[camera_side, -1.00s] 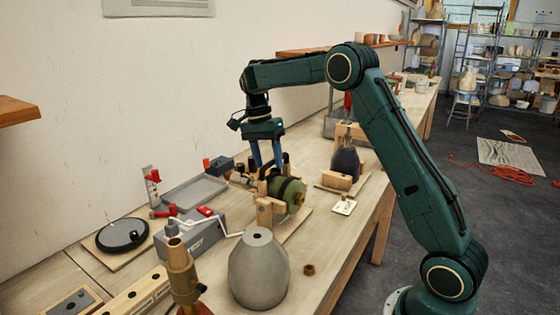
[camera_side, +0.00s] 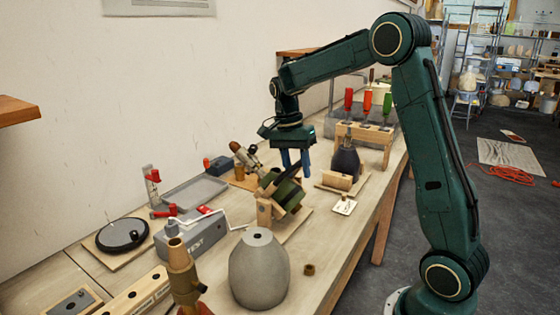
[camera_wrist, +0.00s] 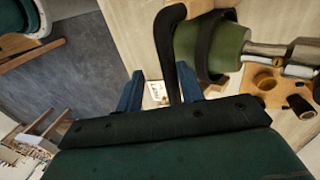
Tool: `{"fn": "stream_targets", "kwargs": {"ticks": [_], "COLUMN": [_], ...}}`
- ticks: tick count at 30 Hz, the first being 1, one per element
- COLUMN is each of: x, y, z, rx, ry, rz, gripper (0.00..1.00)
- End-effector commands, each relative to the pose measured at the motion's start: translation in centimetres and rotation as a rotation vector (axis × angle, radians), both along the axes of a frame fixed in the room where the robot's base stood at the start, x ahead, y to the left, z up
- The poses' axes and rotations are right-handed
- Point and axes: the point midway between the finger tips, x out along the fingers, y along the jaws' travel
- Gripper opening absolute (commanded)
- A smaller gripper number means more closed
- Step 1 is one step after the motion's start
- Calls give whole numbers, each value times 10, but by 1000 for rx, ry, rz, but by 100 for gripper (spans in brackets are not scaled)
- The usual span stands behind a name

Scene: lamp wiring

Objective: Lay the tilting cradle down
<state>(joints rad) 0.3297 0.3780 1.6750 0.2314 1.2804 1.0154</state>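The tilting cradle (camera_side: 264,208) is wooden, on a board on the bench. It holds a green lamp body (camera_side: 288,192) at a slant, its metal neck (camera_side: 240,153) pointing up and left. In the wrist view, the green body (camera_wrist: 215,45) shows with dark straps around it and the metal neck at right. My gripper (camera_side: 296,168) is just above and right of the cradle, pointing down. Its blue fingers (camera_wrist: 160,88) are apart. A curved black lever (camera_wrist: 168,45) reaches between them, nearer the right finger; contact cannot be told.
A grey vase (camera_side: 259,268) and a brass-coloured fitting stand in front. A grey TEST box (camera_side: 190,238) with a crank is at left. A dark bottle (camera_side: 345,160) and a wooden rack (camera_side: 372,132) with coloured handles stand behind.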

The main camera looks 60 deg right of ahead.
Motion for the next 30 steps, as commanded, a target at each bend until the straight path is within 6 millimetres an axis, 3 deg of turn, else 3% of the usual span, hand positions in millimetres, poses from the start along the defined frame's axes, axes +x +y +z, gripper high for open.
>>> {"fn": "stream_targets", "kwargs": {"ticks": [11,18,30], "x": [-19,-39,-48], "y": [0,0,0], "z": [-11,-31,-45], "rx": [2,2,3], "ry": [-131,-146,-306], "rz": [-3,-4,-3], "gripper": [36,36,36]}}
